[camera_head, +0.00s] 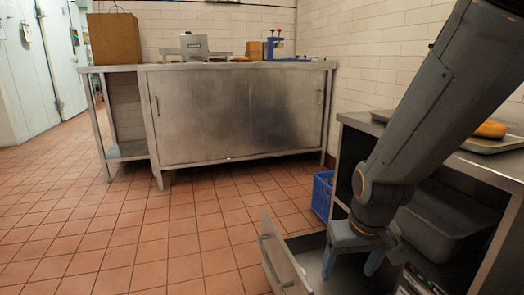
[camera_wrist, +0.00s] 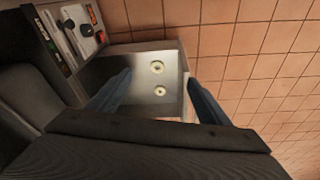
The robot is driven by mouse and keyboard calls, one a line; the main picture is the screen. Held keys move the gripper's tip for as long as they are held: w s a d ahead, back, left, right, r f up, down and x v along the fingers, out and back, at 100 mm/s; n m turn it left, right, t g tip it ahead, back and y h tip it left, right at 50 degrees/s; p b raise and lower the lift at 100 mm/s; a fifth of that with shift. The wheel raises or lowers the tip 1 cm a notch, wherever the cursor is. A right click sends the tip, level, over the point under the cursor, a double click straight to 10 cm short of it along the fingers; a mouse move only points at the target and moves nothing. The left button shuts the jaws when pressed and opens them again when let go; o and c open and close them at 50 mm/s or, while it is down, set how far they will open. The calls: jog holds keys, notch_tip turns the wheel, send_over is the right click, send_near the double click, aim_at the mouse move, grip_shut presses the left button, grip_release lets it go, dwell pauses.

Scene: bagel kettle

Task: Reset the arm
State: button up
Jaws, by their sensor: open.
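My gripper (camera_head: 350,266) points down over an open metal drawer (camera_head: 277,255) at the lower right of the head view. Its two blue-grey fingers are apart with nothing seen between them. In the wrist view my gripper (camera_wrist: 160,84) is open above the drawer (camera_wrist: 140,62). Two small pale ring-shaped things lie on the drawer floor, one ring (camera_wrist: 157,67) above the other ring (camera_wrist: 160,91) in that view. The rings cannot be made out in the head view. My arm hides part of the counter behind it.
The drawer stands out from a steel counter (camera_head: 356,121) on the right, which bears a tray (camera_head: 508,143) with an orange-brown bagel (camera_head: 490,129). A blue crate (camera_head: 322,195) stands beside it. A steel cabinet (camera_head: 235,115) is at the back. The tiled floor at left is clear.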

jog(key=s+a+r+n+g+y+p, duration=0.1)
jog(key=s+a+r+n+p, duration=0.15)
jog(key=s+a+r, duration=0.55)
jog(key=s+a+r+n+g+y+p, duration=0.1)
jog(key=s+a+r+n+g, duration=0.2)
jog(key=s+a, duration=0.85)
jog(key=d+r+m+p, duration=0.2)
jog(key=d+r+p, duration=0.4)
jog(key=r+p, duration=0.3)
jog(key=w+d+r+m+t+h+p, duration=0.1)
jog(key=d+r+p, duration=0.6)
jog(key=p, duration=0.8)
jog(key=d+r+m+h+p, duration=0.1)
jog(key=d+r+m+p, duration=0.2)
jog(key=r+p, duration=1)
jog(key=d, duration=0.3)
jog(key=shift+w+d+r, duration=0.15)
jog(key=shift+w, duration=0.1)
